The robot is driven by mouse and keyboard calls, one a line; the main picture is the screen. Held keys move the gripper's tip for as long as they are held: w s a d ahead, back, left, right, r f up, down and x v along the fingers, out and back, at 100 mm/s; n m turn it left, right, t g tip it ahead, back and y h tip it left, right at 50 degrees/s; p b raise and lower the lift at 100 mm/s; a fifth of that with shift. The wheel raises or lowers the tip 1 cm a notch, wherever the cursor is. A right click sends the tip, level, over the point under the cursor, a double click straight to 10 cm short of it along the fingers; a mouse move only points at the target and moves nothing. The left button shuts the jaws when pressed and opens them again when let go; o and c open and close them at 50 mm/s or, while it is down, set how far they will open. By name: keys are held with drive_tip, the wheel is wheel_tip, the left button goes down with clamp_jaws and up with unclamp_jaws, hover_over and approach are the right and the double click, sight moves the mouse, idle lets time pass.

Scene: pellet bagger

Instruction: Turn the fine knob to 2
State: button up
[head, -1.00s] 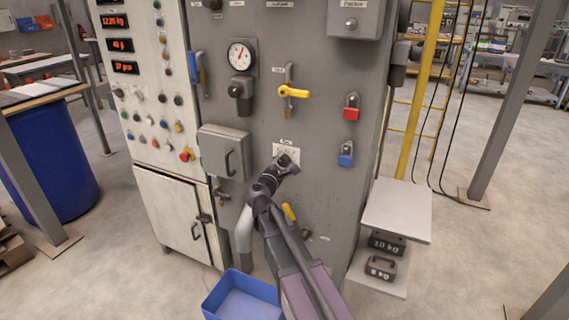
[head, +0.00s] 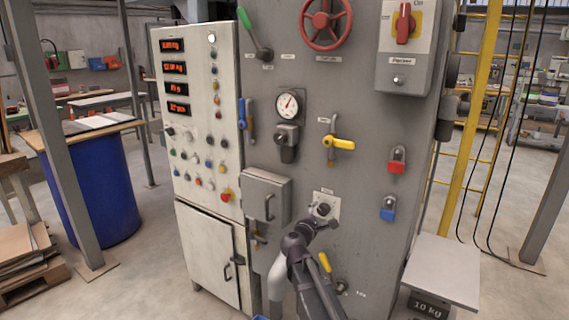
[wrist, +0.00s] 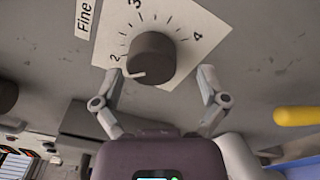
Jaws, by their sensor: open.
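The fine knob (wrist: 150,57) is a dark round knob on a white dial plate (wrist: 180,20) marked 2, 3 and 4, with a "Fine" label (wrist: 86,14) beside it. Its white pointer mark (wrist: 139,75) sits at the lower left, close to the 2. In the head view the dial plate (head: 327,202) is low on the grey panel, with my gripper (head: 326,217) in front of it. In the wrist view my gripper (wrist: 160,78) is open, one finger on each side of the knob, with gaps between them and it.
A yellow-handled lever (head: 338,143) is above the dial. A grey box with a handle (head: 266,200) stands out to its left. A yellow handle (head: 325,262) is just below. Red (head: 397,165) and blue (head: 388,212) padlocks hang to the right.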

drive_tip(key=a+f, duration=0.1)
drive_tip(key=a+f+m+y, duration=0.1)
drive_tip(key=m+g, duration=0.1)
drive_tip(key=shift+s+a+f, duration=0.25)
drive_tip(key=shift+a+f, duration=0.15)
drive_tip(key=s+d+f+m+g+y, duration=0.2)
drive_tip(key=s+d+f+m+g, duration=0.3)
drive_tip(key=s+f+m+g, duration=0.45)
drive_tip(key=s+f+m+g+y, duration=0.2)
drive_tip(key=s+f+m+y, duration=0.1)
drive_tip(key=s, duration=0.6)
drive_tip(key=s+f+m+g+y, duration=0.2)
drive_tip(key=s+f+m+y, duration=0.1)
drive_tip(key=s, duration=0.6)
wheel_tip(320, 180, up, 17)
drive_tip(key=p, duration=1.7)
drive_tip(key=shift+s+a+y, duration=0.25)
drive_tip(key=shift+a+y, duration=0.05)
drive_tip(key=shift+a, duration=0.1)
drive_tip(key=shift+d+f+g, duration=0.1)
drive_tip(key=shift+g, duration=0.15)
